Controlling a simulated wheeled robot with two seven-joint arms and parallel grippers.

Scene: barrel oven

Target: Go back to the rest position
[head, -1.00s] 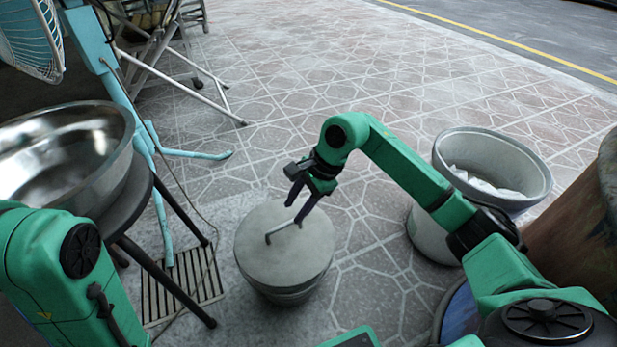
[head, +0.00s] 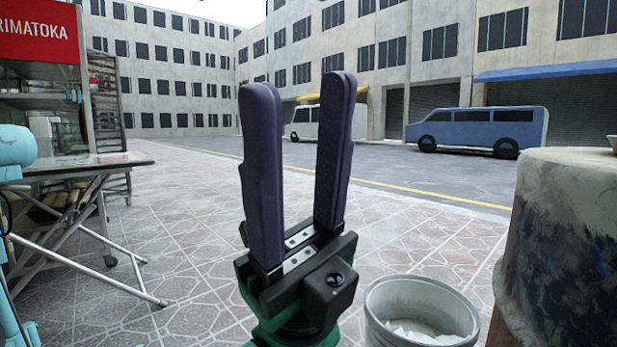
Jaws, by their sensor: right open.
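My right gripper (head: 298,95) stands upright close to the camera in the middle of the head view. Its two dark purple fingers point up and are spread apart, with nothing between them. Its black body and a bit of my green arm show below it. My left gripper is not in view. The grey lid with its metal handle is out of view.
A white bucket (head: 420,315) with pale scraps stands on the paving at lower right. The large barrel oven (head: 570,240) is at the right edge. A folding table (head: 90,165) stands at left. Paving behind the gripper is open, with a street and vans (head: 478,128) beyond.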

